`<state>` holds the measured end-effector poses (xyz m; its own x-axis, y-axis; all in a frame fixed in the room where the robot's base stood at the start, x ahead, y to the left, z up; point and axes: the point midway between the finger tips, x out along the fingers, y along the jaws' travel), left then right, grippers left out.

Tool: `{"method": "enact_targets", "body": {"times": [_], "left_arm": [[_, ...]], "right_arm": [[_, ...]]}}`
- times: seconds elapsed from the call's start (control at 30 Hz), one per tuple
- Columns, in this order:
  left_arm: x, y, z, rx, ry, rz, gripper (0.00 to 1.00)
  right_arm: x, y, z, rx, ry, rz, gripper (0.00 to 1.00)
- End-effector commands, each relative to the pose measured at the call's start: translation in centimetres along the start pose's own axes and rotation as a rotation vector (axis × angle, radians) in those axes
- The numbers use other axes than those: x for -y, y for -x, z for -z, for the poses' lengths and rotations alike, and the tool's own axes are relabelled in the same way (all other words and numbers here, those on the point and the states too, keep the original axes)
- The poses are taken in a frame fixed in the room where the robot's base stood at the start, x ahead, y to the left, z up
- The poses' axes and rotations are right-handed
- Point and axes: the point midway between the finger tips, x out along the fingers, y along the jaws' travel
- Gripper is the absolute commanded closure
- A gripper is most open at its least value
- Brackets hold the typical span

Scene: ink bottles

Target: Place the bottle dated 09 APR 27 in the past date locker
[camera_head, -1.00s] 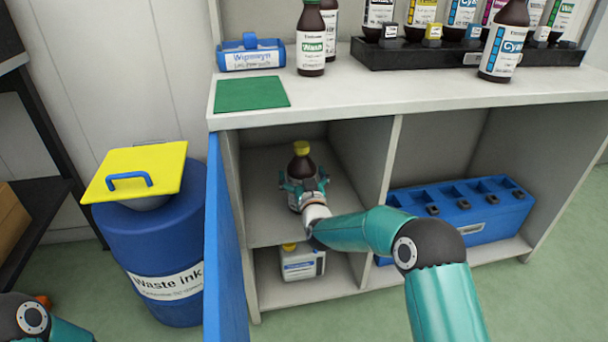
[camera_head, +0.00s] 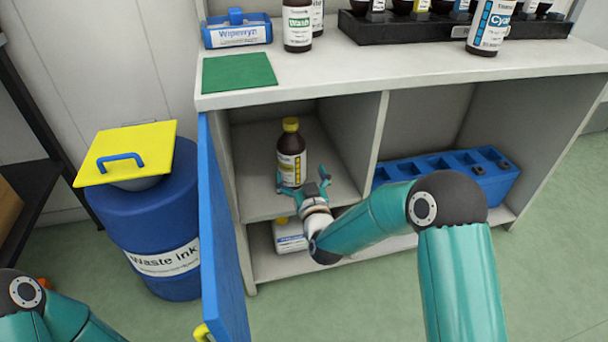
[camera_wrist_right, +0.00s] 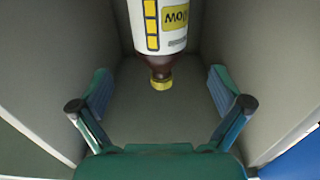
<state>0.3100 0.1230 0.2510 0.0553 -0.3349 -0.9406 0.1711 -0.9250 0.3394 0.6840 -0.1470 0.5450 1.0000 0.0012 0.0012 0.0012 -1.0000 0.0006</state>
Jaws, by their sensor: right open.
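A brown bottle with a yellow cap and a white and yellow label (camera_head: 291,164) stands upright on the upper shelf of the open left compartment (camera_head: 255,202). In the right wrist view the bottle (camera_wrist_right: 160,30) shows upside down, its label partly reading "low"; no date can be read. My right gripper (camera_head: 304,180) is open and empty in front of the bottle, with its fingers (camera_wrist_right: 160,95) spread apart. The compartment's blue door (camera_head: 222,235) stands open. My left arm shows at the lower left, but its gripper is out of view.
A white container (camera_head: 289,238) stands on the shelf below. A blue box with slots (camera_head: 455,172) is in the right compartment. On the counter are a green mat (camera_head: 238,73), a wipes box (camera_head: 236,32), a Wash bottle (camera_head: 298,25) and a Cyan bottle (camera_head: 490,28). A waste ink drum (camera_head: 150,225) stands left.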

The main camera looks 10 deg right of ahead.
Motion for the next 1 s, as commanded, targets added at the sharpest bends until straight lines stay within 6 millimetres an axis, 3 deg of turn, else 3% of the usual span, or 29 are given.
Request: {"method": "enact_targets", "body": {"times": [0.33,0.43,0.53,0.67,0.7,0.8,0.9,1.0], "left_arm": [[-0.1,0.3,0.0,0.000,0.000,0.000,0.00],[-0.1,0.2,0.0,0.000,0.000,0.000,0.00],[-0.1,0.2,0.0,0.000,0.000,0.000,0.00],[-0.1,0.3,0.0,0.000,0.000,0.000,0.00],[-0.1,0.3,0.0,0.000,0.000,0.000,0.00],[-0.1,0.3,0.0,0.000,0.000,0.000,0.00],[-0.1,0.3,0.0,0.000,0.000,0.000,0.00],[-0.1,0.3,0.0,0.000,0.000,0.000,0.00]], "right_arm": [[0.0,1.8,-0.7,0.021,-0.005,0.005,0.00],[0.1,2.8,-3.6,0.111,-0.022,0.025,0.00],[0.3,5.2,-9.0,0.290,-0.063,0.059,0.00],[0.8,11.8,-17.8,0.625,-0.150,0.105,0.00],[1.0,14.5,-20.3,0.738,-0.183,0.115,0.00],[1.6,21.9,-25.1,1.010,-0.262,0.130,0.00],[2.1,28.8,-27.8,1.242,-0.331,0.134,0.00],[2.6,33.9,-28.8,1.407,-0.381,0.130,0.00]]}}
